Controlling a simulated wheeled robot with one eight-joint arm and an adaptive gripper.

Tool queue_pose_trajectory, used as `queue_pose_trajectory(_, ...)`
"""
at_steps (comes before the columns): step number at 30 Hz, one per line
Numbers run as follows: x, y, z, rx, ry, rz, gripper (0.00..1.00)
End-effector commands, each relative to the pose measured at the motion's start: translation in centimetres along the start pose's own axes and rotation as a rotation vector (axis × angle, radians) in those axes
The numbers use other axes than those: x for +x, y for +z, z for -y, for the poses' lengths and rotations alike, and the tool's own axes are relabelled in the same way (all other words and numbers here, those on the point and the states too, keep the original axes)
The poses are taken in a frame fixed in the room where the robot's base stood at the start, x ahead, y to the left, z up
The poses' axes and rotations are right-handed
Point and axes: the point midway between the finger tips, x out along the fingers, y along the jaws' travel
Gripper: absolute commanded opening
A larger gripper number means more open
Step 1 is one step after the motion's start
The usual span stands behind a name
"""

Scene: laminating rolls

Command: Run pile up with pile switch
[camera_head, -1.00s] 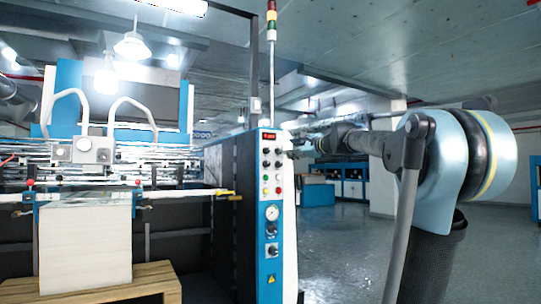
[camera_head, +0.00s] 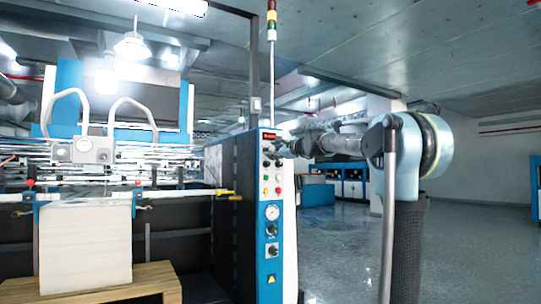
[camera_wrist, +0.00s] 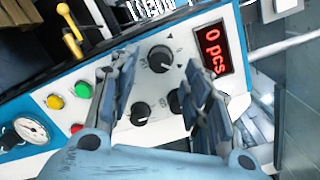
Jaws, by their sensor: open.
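The stack of white sheets, the pile (camera_head: 85,249), stands upright on a wooden pallet at the left of the head view. The machine's control panel (camera_head: 270,207) stands right of it. My gripper (camera_wrist: 160,75) is open, with its fingers spread over the panel's black rotary knobs. One knob (camera_wrist: 161,58) shows between the fingertips and another (camera_wrist: 140,113) lies lower. A third (camera_wrist: 177,100) is partly hidden by the right finger. I cannot tell which knob is the pile switch. In the head view my gripper (camera_head: 280,149) is at the panel's upper part.
A red display (camera_wrist: 212,48) reads "0 pcs". A yellow-handled lever (camera_wrist: 70,30) sticks out nearby. The floor (camera_head: 340,245) right of the panel is clear.

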Motion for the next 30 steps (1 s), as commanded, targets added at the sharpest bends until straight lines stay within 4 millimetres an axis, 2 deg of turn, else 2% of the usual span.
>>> queue_pose_trajectory(3, 1.6, 0.0, 0.0, 0.000, 0.000, 0.000, 0.44)
queue_pose_trajectory(9, 3.0, 0.0, 0.0, 0.000, 0.000, 0.000, 0.44)
queue_pose_trajectory(20, 3.4, 0.0, 0.0, 0.000, 0.000, 0.000, 0.44)
queue_pose_trajectory(23, 3.4, 0.0, 0.0, 0.000, 0.000, 0.000, 0.26)
queue_pose_trajectory(26, 3.4, 0.0, 0.0, 0.000, 0.000, 0.000, 0.04)
queue_pose_trajectory(27, 3.4, 0.0, 0.0, 0.000, 0.000, 0.000, 0.00)
queue_pose_trajectory(30, 3.4, 0.0, 0.0, -0.001, 0.000, 0.000, 0.00)
